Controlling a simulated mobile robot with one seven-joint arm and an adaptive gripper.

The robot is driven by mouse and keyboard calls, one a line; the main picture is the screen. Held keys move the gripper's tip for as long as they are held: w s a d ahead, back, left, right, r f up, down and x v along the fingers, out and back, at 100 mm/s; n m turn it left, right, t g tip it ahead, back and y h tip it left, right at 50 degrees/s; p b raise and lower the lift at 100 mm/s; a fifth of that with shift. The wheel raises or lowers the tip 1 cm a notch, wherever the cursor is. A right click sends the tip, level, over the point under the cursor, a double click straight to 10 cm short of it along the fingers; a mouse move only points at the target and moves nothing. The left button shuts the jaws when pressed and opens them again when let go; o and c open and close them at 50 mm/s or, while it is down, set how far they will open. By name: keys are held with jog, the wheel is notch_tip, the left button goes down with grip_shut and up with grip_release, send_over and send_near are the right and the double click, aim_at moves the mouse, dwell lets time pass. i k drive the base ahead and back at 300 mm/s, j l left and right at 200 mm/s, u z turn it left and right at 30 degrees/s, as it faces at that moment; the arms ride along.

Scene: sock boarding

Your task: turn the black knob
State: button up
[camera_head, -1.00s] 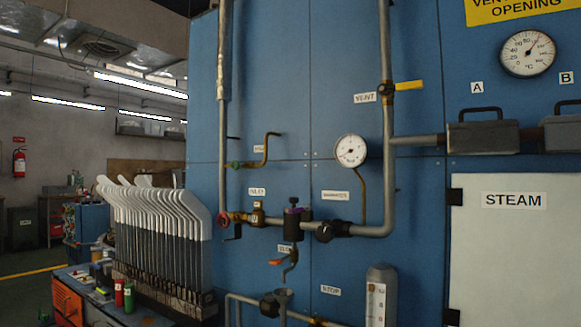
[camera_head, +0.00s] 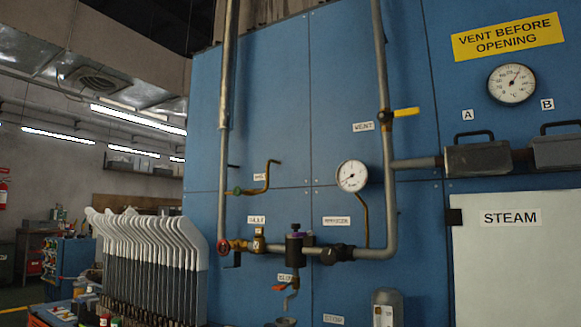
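Black fittings sit on the horizontal pipe of the blue wall panel in the head view. I cannot tell for sure which is the black knob of the task. My gripper is not in view.
A white-faced gauge (camera_head: 352,176) is above the fittings. A yellow lever (camera_head: 406,112) juts from the vertical pipe (camera_head: 388,160). A steam cabinet door (camera_head: 515,265) is at right. A row of white sock boards (camera_head: 150,240) stands at left. An orange-handled valve (camera_head: 285,287) hangs below.

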aim_at(329, 255)
jog(key=i+l, duration=0.15)
jog(key=l, duration=0.25)
jog(key=i+l+u, duration=0.1)
jog(key=l, duration=0.35)
jog(key=i+l, duration=0.2)
jog(key=l, duration=0.2)
jog(key=i+l+u, duration=0.1)
jog(key=l, duration=0.3)
jog(key=i+j, duration=0.15)
jog(key=j, duration=0.15)
jog(key=i+j, duration=0.15)
jog(key=j, duration=0.15)
